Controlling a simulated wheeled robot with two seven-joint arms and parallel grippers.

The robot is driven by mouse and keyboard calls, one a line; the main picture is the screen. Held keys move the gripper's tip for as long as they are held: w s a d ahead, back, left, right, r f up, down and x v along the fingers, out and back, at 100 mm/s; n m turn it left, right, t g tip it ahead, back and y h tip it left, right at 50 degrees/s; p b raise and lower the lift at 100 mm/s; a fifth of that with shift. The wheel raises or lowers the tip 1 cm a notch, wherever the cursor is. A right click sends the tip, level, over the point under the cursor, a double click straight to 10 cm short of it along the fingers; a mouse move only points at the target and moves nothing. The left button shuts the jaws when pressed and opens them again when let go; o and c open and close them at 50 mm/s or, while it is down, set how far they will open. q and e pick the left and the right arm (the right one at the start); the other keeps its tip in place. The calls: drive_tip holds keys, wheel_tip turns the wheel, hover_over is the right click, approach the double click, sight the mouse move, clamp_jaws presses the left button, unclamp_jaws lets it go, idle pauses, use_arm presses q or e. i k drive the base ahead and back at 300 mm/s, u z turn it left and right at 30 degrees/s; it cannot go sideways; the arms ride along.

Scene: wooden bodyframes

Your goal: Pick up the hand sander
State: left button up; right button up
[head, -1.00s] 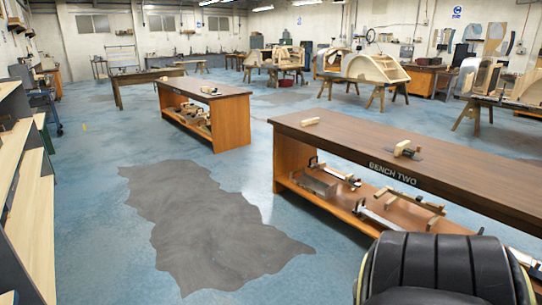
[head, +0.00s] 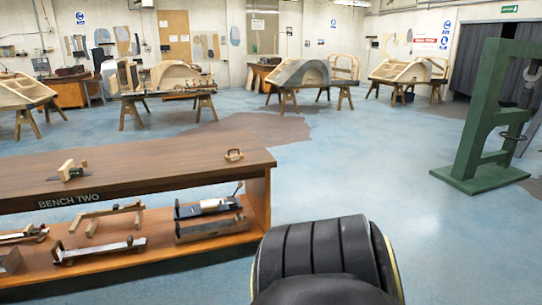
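Two small wooden hand tools lie on top of the long brown bench marked "BENCH TWO" (head: 130,183). One is a block-shaped tool (head: 68,171) with a light wooden upright part, near the left of the bench top. The other is a small light-wood tool (head: 234,155) near the bench's right end. They are too small for me to tell whether either is the hand sander. Neither of my grippers is in view.
Clamps and tools (head: 208,207) fill the bench's lower shelf. A tall green metal stand (head: 485,130) is at the right. Wooden body frames (head: 302,72) stand on trestles at the back. Blue floor is clear between the bench and the stand.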

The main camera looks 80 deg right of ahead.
sight(229, 157)
drive_tip(key=z, duration=2.05)
drive_tip(key=i, duration=4)
drive_tip(key=z, duration=0.25)
